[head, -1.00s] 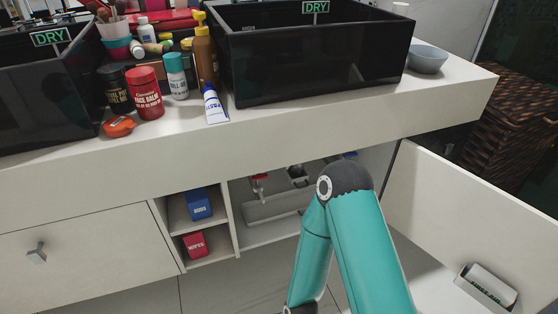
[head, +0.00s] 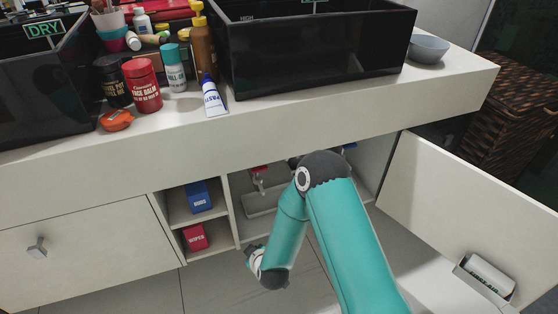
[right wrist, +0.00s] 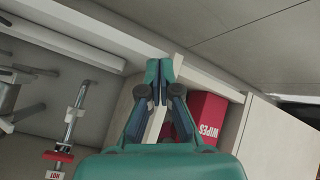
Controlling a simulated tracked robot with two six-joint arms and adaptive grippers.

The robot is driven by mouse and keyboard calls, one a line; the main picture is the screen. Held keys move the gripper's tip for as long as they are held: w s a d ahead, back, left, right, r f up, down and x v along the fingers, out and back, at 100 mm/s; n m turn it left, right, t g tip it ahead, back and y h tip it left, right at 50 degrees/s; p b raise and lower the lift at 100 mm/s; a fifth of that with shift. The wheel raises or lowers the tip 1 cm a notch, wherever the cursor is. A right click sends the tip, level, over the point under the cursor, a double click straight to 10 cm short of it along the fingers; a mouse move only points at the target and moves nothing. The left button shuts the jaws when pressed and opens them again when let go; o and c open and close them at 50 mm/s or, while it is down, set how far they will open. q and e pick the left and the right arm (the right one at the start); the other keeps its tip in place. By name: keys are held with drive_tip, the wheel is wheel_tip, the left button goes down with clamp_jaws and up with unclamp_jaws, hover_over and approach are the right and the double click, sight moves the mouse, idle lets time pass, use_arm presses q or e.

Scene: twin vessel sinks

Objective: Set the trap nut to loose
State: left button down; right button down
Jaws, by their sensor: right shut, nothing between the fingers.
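The trap nut cannot be made out clearly. In the head view my right arm's elbow covers most of the grey drain fitting (head: 293,162) under the right sink. Grey pipework (right wrist: 38,82) shows at the left of the right wrist view, but I cannot tell which part is the nut. My right gripper (right wrist: 160,80) is shut and empty, with its fingertips together. It lies to the right of the pipework and overlaps the cubby divider in the picture. My left gripper is not in view.
A red HOT valve handle (right wrist: 57,157) is on a thin metal pipe (right wrist: 74,115). The cubbies hold a blue box (head: 198,197) and a red wipes box (head: 195,237). The open cabinet door (head: 460,215) stands at right. The counter (head: 300,130) overhangs the opening.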

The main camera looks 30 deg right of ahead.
drive_tip(key=w+d+r+n+t+h, duration=0.2)
drive_tip(key=w+d+r+n+h, duration=0.15)
drive_tip(key=d+r+h, duration=0.35)
drive_tip(key=w+d+r+n+t+h, duration=0.2)
drive_tip(key=w+d+r+h, duration=0.35)
drive_tip(key=r, duration=0.35)
drive_tip(key=b+x, duration=0.3)
drive_tip(key=x, duration=0.6)
drive_tip(key=shift+d+f+y, duration=0.4)
drive_tip(key=shift+f+y, duration=0.05)
drive_tip(key=shift+m, duration=0.25)
drive_tip(key=shift+s+d+p, duration=0.35)
drive_tip(key=shift+s+p, duration=0.1)
drive_tip(key=shift+s, duration=0.45)
